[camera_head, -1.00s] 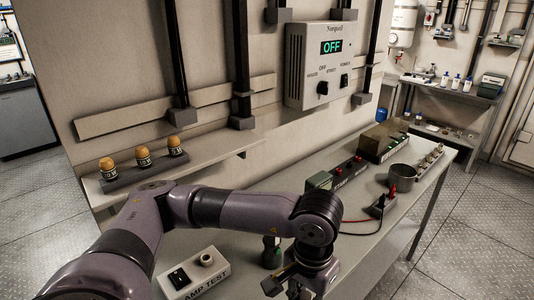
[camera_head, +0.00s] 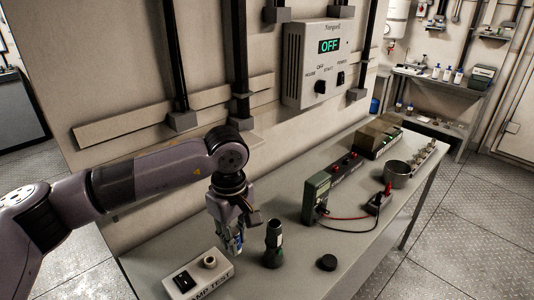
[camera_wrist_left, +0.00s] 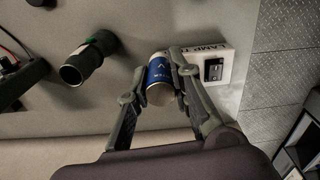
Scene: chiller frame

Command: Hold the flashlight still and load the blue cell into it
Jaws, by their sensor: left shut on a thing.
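My left gripper (camera_head: 234,240) points down, shut on the blue cell (camera_wrist_left: 158,75). In the head view the cell shows as a small blue-white piece between the fingers, left of the flashlight. The flashlight (camera_head: 273,245) is a dark tube standing upright on the bench, with nothing holding it. In the left wrist view the flashlight (camera_wrist_left: 90,56) shows its open end, left of the gripped cell and apart from it. A black round cap (camera_head: 327,262) lies on the bench to its right. My right gripper is out of view.
The lamp test box (camera_head: 198,275) stands close to the left of my gripper. A green meter (camera_head: 316,197) with red and black leads stands behind the flashlight, with a metal cup (camera_head: 397,174) farther right. The bench front around the cap is clear.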

